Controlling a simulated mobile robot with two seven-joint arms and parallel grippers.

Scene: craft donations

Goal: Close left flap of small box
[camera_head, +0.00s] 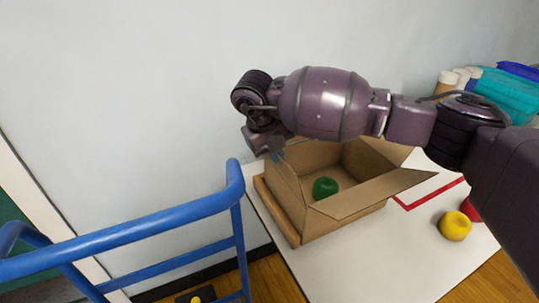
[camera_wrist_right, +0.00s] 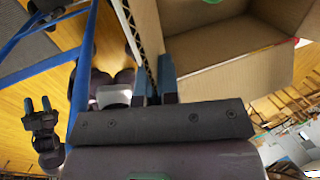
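The small cardboard box (camera_head: 350,215) stands open on the white table, with a green round item (camera_head: 324,187) inside. My right arm reaches over the box from the right. My right gripper (camera_head: 274,152) is at the far end of the left flap, its tips partly hidden. In the right wrist view, its fingers (camera_wrist_right: 154,84) are close together with the corrugated flap edge (camera_wrist_right: 145,35) between them. My left gripper (camera_wrist_right: 38,104) shows there, fingers apart and empty.
A blue rail (camera_head: 150,222) stands left of the table (camera_head: 350,270). A yellow round item (camera_head: 455,226) and a partly hidden red one (camera_head: 470,209) lie right of the box by red tape (camera_head: 430,194). Teal bins (camera_head: 505,97) stand at the back right.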

